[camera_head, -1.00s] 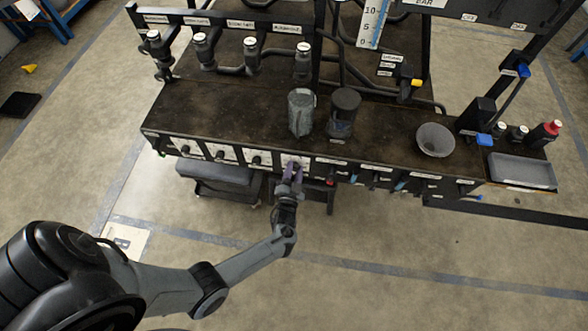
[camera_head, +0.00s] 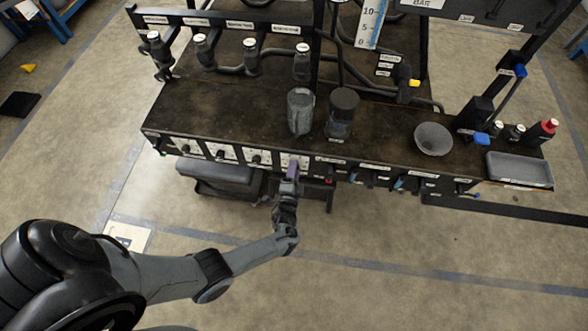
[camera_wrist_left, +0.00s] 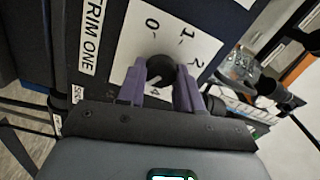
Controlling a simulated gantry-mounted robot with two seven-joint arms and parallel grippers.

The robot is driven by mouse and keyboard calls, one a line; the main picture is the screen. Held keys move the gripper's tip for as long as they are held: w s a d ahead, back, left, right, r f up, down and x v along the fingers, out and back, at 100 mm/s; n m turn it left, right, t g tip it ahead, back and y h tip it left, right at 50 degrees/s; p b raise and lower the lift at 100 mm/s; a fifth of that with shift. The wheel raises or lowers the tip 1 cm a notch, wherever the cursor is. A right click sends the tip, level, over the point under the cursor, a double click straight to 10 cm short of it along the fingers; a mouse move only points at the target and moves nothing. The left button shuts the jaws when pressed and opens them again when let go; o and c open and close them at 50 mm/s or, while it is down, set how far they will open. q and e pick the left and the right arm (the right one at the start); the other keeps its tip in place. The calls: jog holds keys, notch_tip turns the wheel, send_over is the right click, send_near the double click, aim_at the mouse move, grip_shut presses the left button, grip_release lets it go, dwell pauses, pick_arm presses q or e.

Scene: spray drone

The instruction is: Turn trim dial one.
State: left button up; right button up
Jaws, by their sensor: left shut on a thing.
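Trim dial one is a black round knob (camera_wrist_left: 158,72) on a white plate with numbers around it, beside a "TRIM ONE" label (camera_wrist_left: 92,38) in the left wrist view. My left gripper (camera_wrist_left: 165,85) has its purple fingers on both sides of the knob and is shut on it. In the head view, the left gripper (camera_head: 292,172) is at the white dial plate (camera_head: 299,160) on the bench front, hiding the knob. The knob's pointer is partly visible between the fingers. My right gripper is not in view.
Several more dials (camera_head: 221,154) line the bench front to the left. Blue-handled valves (camera_head: 400,184) lie to the right. A grey jar (camera_head: 301,111), a dark jar (camera_head: 342,113) and a funnel (camera_head: 433,140) stand on the bench top.

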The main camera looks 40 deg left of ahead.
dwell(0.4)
pick_arm(q)
jog(key=o, duration=1)
jog(key=shift+o, duration=0.2)
jog(key=shift+s, duration=0.1)
jog(key=p+v, duration=0.2)
jog(key=v, duration=0.8)
jog(key=shift+s+d, duration=0.25)
jog(key=shift+f, duration=0.1)
